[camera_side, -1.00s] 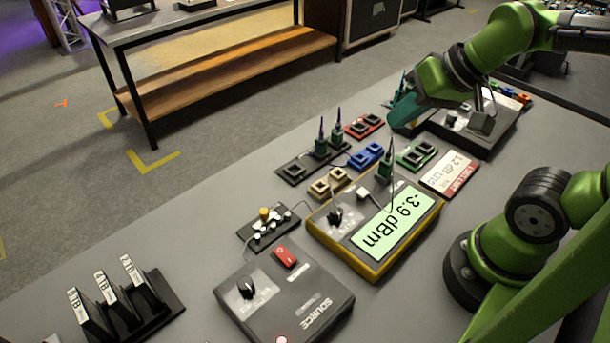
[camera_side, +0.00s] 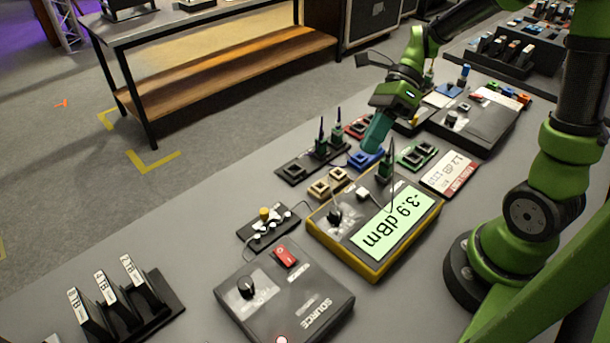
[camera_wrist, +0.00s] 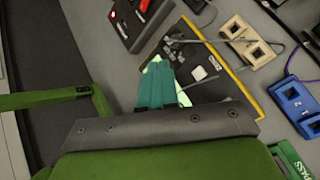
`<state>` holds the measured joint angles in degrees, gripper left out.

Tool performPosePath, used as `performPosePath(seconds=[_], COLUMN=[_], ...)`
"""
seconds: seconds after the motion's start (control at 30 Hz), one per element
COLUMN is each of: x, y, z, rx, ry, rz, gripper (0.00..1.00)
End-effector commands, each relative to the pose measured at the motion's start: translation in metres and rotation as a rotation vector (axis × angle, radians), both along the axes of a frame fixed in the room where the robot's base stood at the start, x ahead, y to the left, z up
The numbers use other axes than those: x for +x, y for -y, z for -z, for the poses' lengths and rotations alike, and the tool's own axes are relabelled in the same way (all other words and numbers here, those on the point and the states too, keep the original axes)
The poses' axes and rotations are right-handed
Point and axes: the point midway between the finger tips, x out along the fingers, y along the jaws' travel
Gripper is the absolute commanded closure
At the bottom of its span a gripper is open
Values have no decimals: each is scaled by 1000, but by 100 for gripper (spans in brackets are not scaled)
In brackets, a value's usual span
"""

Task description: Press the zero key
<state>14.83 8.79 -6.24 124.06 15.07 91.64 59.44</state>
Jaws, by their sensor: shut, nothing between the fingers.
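The yellow-edged meter (camera_side: 335,247) stands mid-table in the side view, its lit display (camera_side: 398,219) reading -3.9 dBm. A small white key (camera_side: 362,194) sits on its face near the dark knob (camera_side: 335,215); I cannot read its label. In the wrist view the meter (camera_wrist: 236,76) lies beyond and right of my fingers, with a white key (camera_wrist: 198,73) close to them. My gripper (camera_side: 371,148) is shut and empty, pointing down above the blue holder area behind the meter. Its teal fingers (camera_wrist: 158,70) hide part of the display in the wrist view.
A green plug (camera_side: 385,172) with a cable stands up at the meter's back edge, close to my gripper. The source box (camera_side: 284,298) with a red switch is front left. Tan (camera_side: 329,183) and blue (camera_side: 366,158) holders sit behind the meter.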

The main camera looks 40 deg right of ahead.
Motion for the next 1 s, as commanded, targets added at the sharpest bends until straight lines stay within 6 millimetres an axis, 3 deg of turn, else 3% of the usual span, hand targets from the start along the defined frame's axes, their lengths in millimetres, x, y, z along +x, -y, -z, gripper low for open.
performPosePath(seconds=[0.47, 1.0], x=[-1, -1], y=[0, 0], z=[6, 74], rx=[-2, -2], ry=[-7, -7], rz=[3, 1], gripper=[100, 100])
